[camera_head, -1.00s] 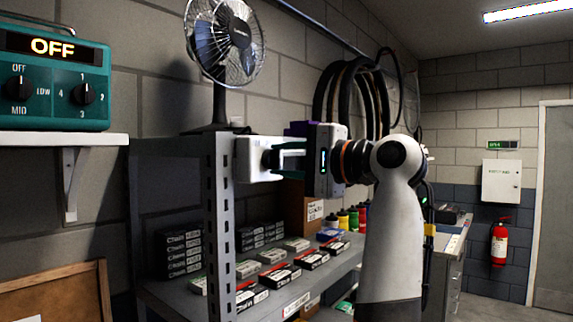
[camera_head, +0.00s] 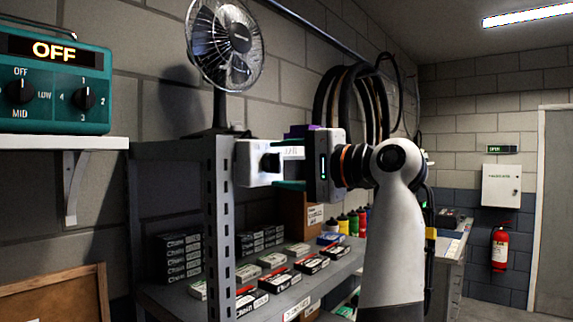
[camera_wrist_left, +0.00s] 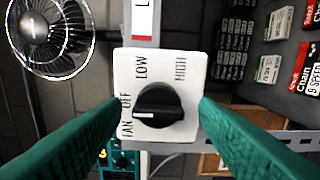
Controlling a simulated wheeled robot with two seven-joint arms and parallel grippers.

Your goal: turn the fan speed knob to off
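The fan speed knob (camera_wrist_left: 158,105) is black and sits on a white plate (camera_wrist_left: 190,75) marked FAN, OFF, LOW and HIGH. In the left wrist view its white pointer mark faces left, toward the OFF and FAN lettering. In the head view the knob (camera_head: 270,163) shows side-on on its white box (camera_head: 247,160) at the shelf post. My left gripper (camera_head: 284,163) is open in front of it. Its teal fingers (camera_wrist_left: 155,106) stand on both sides of the knob, apart from it. The fan (camera_head: 226,45) stands on the shelf top. My right gripper is not in view.
A teal unit (camera_head: 55,112) with an OFF display and two knobs stands on a wall shelf (camera_head: 65,142) at the left. Below the knob box, the metal shelf (camera_head: 175,295) carries several small boxes. Coiled tyres (camera_head: 350,100) hang behind my left arm.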

